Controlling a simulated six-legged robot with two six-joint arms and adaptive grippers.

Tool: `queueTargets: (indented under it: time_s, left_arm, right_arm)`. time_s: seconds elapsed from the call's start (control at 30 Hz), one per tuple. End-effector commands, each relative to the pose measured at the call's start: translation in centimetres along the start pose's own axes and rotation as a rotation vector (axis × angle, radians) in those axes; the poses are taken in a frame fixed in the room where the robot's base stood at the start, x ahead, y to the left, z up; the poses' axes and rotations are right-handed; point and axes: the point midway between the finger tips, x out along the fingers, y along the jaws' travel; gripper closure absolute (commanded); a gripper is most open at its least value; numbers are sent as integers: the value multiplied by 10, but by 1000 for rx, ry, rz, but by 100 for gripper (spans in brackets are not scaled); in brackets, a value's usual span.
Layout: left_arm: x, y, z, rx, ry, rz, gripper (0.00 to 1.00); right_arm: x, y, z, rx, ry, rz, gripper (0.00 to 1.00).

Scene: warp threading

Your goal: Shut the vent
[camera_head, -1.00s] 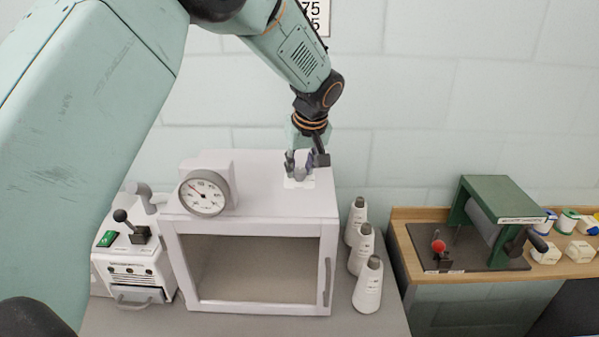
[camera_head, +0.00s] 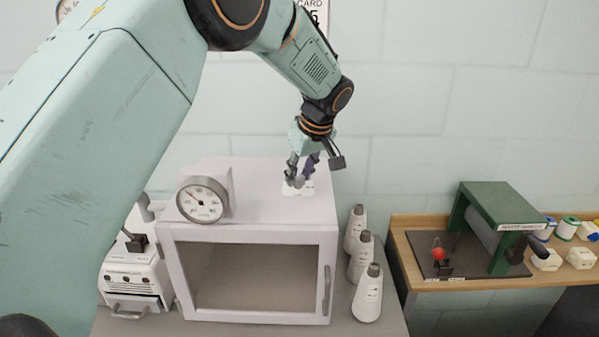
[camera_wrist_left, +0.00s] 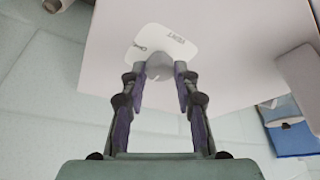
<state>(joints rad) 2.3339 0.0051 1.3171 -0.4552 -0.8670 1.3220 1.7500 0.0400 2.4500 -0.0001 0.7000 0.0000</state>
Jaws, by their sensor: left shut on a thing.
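The vent is a grey knob (camera_wrist_left: 160,66) on a white labelled plate (camera_wrist_left: 172,42) in the left wrist view. The plate (camera_head: 298,191) lies on top of a white cabinet (camera_head: 262,200) with a glass front door. My left gripper (camera_head: 297,180) points down at the plate from above. In the left wrist view its two fingertips (camera_wrist_left: 160,72) are shut on the grey knob, one on each side. The fingers hide part of the knob in the head view. My right gripper is in neither view.
A round dial gauge (camera_head: 202,199) stands at the cabinet's front left. Several white cone spools (camera_head: 367,293) stand right of the cabinet. A small white machine (camera_head: 133,277) stands at its left. A green device (camera_head: 492,225) sits on a wooden bench at the right.

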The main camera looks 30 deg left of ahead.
Motion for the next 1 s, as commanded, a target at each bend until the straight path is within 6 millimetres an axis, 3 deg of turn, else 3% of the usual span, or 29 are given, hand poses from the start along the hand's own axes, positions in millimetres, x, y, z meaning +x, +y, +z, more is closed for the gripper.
queueTargets:
  time_s: [0.03, 0.07, 0.3, 0.67, 0.77, 1.0]
  left_arm:
    - [-1, 0, 0, -2, 0, 2, 100]
    - [-1, 0, 0, -2, 0, 2, 67]
    - [0, 0, 0, 0, 0, 1, 47]
    - [-4, 0, 0, 1, 1, 1, 47]
    - [-16, 1, -1, 2, 3, 2, 47]
    - [-64, 1, -1, 1, 4, 4, 47]
  right_arm:
    - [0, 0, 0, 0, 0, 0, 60]
    - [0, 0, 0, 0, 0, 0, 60]
    - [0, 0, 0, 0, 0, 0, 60]
    - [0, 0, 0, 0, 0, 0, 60]
    - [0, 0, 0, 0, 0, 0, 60]
    - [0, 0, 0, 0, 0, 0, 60]
